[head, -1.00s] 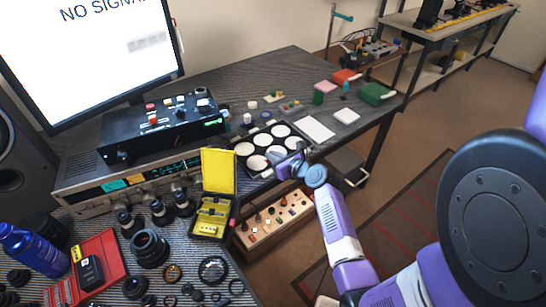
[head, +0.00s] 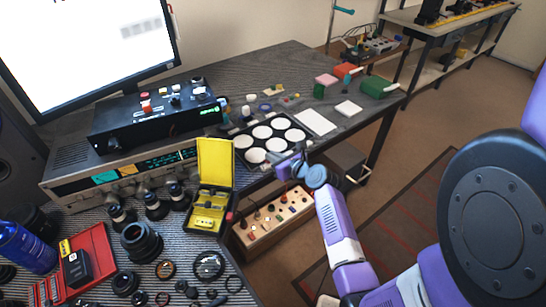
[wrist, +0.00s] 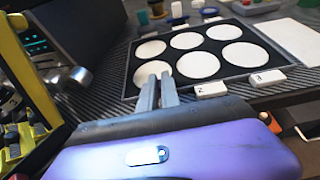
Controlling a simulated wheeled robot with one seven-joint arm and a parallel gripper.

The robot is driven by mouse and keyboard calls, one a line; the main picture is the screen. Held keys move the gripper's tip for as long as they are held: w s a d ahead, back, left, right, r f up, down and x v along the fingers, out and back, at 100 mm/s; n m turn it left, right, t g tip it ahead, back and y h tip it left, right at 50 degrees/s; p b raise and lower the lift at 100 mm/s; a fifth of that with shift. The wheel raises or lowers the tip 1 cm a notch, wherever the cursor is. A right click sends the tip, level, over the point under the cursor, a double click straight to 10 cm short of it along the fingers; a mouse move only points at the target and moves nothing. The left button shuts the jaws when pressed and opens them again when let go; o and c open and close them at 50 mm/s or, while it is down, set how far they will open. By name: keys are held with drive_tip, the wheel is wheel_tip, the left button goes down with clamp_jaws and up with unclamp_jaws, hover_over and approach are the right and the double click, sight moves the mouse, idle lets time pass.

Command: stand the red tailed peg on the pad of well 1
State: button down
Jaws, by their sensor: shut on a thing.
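A black tray (wrist: 132,82) with several round white pads in two rows lies on the bench; it also shows in the head view (head: 238,152). Labels 2 (wrist: 211,89) and 3 (wrist: 269,77) stand at its near edge. The pad left of pad 2 in the near row, apparently well 1 (wrist: 150,76), is partly covered by my fingers; its label is hidden. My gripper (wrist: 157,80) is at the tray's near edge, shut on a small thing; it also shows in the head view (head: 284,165). I cannot make out the red tailed peg; the fingers hide whatever is held.
A yellow open case (head: 215,165) stands left of my gripper, close by in the wrist view (wrist: 38,65). A black control box (head: 150,122) is behind it. A white sheet (head: 316,122) lies right of the tray. A box with knobs (head: 275,218) sits below the bench edge.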

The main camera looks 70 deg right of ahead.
drive_tip(key=shift+f+b, duration=0.3)
drive_tip(key=shift+f, duration=0.3)
drive_tip(key=c, duration=1.5)
unclamp_jaws()
drive_tip(key=v, duration=0.8)
drive_tip(key=shift+p, duration=0.3)
